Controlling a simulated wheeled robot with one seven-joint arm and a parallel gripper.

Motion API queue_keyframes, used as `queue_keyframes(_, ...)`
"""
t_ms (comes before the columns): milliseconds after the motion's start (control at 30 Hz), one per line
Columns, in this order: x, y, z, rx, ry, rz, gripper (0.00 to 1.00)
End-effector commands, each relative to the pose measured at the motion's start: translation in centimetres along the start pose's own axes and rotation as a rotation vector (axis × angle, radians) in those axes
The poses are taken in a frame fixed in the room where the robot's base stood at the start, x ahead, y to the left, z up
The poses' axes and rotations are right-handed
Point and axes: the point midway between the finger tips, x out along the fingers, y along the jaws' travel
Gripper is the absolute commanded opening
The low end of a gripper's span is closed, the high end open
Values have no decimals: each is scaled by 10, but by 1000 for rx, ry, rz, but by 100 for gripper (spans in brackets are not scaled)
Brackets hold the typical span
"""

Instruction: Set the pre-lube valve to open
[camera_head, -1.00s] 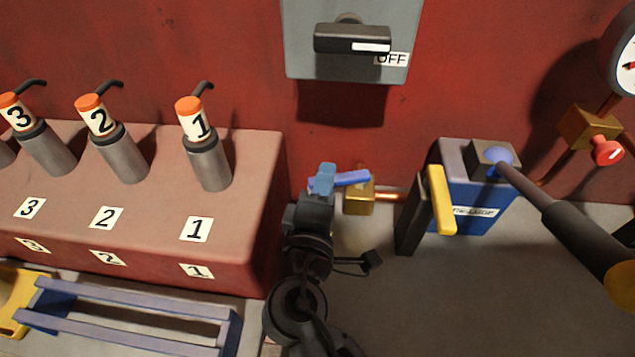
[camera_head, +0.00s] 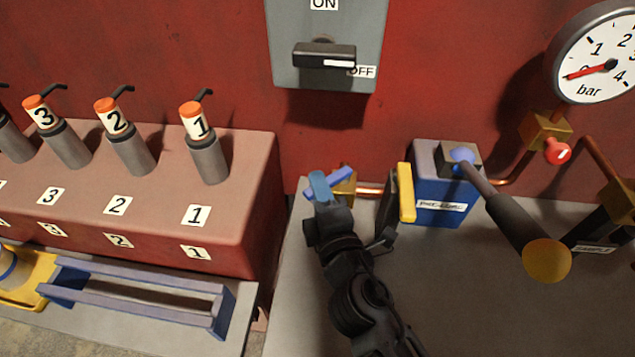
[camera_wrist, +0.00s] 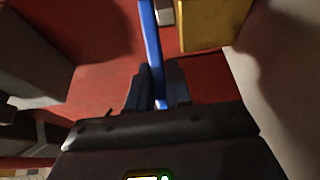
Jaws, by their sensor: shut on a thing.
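The pre-lube valve has a blue lever (camera_head: 342,174) on a brass body (camera_head: 347,188), set on a copper pipe left of the blue box. In the head view the lever slants up to the right across the body. My gripper (camera_head: 319,187) is shut on the lever's left end. In the wrist view the blue lever (camera_wrist: 151,45) runs between my two fingers (camera_wrist: 157,88), and the brass body (camera_wrist: 215,22) is at upper right. My fingers hide part of the lever in the head view.
A blue box (camera_head: 440,200) with a long black pump handle (camera_head: 515,220) and a yellow lever (camera_head: 406,192) stand to the right. The gauge (camera_head: 600,60) reads near 0. A red block (camera_head: 235,190) with numbered cylinders is left. A switch (camera_head: 323,55) points to OFF.

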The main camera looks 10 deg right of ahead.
Motion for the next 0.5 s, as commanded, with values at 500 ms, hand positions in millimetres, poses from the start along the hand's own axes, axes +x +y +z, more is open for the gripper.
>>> queue_keyframes(500,-1,-1,-1,0,8,-1,29)
